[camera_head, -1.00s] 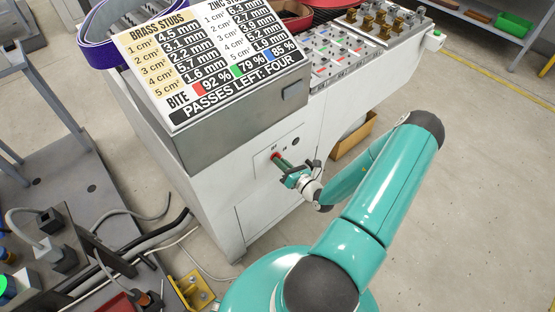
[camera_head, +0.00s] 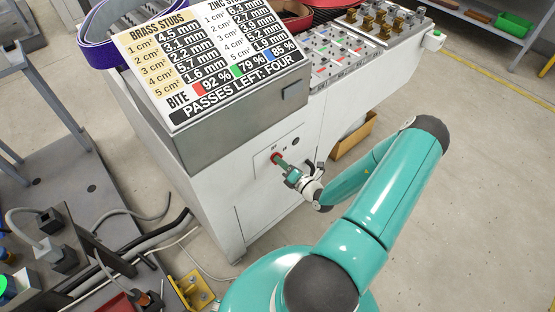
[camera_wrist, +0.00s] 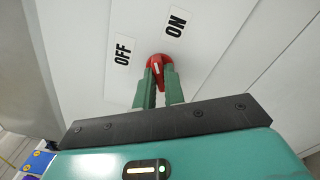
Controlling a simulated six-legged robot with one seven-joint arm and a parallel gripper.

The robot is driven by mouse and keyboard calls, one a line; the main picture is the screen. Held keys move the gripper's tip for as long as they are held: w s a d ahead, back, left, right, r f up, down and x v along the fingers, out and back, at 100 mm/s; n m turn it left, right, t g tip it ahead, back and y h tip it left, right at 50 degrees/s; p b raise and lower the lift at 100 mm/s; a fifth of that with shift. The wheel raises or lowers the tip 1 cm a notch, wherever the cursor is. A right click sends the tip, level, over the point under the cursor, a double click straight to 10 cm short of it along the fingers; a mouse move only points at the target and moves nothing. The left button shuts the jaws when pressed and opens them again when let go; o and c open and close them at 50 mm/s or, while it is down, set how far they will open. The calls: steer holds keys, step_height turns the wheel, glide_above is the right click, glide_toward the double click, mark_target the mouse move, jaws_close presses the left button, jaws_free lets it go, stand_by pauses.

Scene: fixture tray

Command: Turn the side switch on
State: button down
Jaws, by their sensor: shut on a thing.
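The side switch is a red rotary knob (camera_wrist: 155,62) on the white side panel of the cabinet, between a printed OFF label (camera_wrist: 123,50) on the left and an ON label (camera_wrist: 176,23) on the upper right. In the head view the knob (camera_head: 275,156) shows as a small red spot. My gripper (camera_wrist: 158,82) has its two green fingers shut on the knob, one on each side. The fingers hide part of it. A pale mark shows on the knob's face, but which label it points to is hard to tell. In the head view my gripper (camera_head: 281,163) reaches the panel from the lower right.
A cardboard box (camera_head: 354,138) stands on the floor behind my arm. Cables (camera_head: 165,238) run at the lower left.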

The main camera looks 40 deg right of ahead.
steer(key=m, duration=0.5)
steer(key=shift+m, duration=0.4)
steer(key=c, duration=1.5)
jaws_free()
steer(key=shift+m, duration=0.3)
steer(key=shift+s, duration=0.1)
steer(key=s, duration=0.5)
steer(key=shift+w, duration=0.1)
